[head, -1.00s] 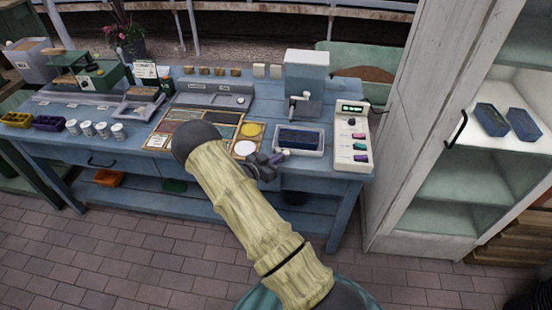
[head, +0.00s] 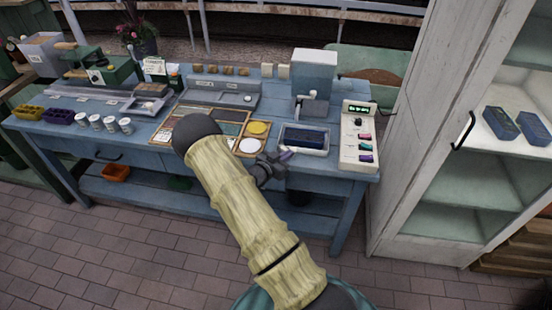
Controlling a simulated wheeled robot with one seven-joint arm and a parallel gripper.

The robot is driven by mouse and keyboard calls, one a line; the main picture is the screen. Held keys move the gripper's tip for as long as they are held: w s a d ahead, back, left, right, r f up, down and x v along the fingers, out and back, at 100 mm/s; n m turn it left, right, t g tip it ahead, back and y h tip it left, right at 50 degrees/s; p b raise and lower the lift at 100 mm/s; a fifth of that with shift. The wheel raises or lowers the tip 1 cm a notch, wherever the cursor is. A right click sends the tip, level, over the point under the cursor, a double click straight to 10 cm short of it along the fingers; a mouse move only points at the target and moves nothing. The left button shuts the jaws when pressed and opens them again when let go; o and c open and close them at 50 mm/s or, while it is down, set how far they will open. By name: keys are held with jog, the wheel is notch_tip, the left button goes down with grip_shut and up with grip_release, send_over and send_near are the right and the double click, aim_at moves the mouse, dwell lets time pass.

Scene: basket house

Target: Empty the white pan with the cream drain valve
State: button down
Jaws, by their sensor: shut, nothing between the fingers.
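The white pan (head: 308,153) sits at the front right of the blue workbench, with a dark blue block (head: 305,138) inside it. I cannot make out its cream drain valve or whether the pan holds liquid. My gripper (head: 281,160) is shut and empty, with purple showing near its tips. In the picture it lies just below and left of the pan's front left corner. I cannot tell whether it touches the pan.
A white control box (head: 358,137) with coloured switches stands right of the pan. A grey-blue dispenser (head: 314,72) stands behind it. Sample trays (head: 225,122) and several white cups (head: 110,123) are to the left. A white cabinet (head: 420,130) rises at the right.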

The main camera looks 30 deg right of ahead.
jog(key=shift+s+d+f+b, duration=0.1)
jog(key=shift+s+d+b, duration=0.05)
jog(key=shift+d+b, duration=1.7)
jog(key=shift+d, duration=0.2)
jog(key=s+a+r, duration=0.2)
jog(key=s+a, duration=0.7)
jog(key=s, duration=0.1)
jog(key=shift+r+b, duration=0.25)
jog(key=shift+b, duration=0.2)
jog(key=shift+s, duration=0.15)
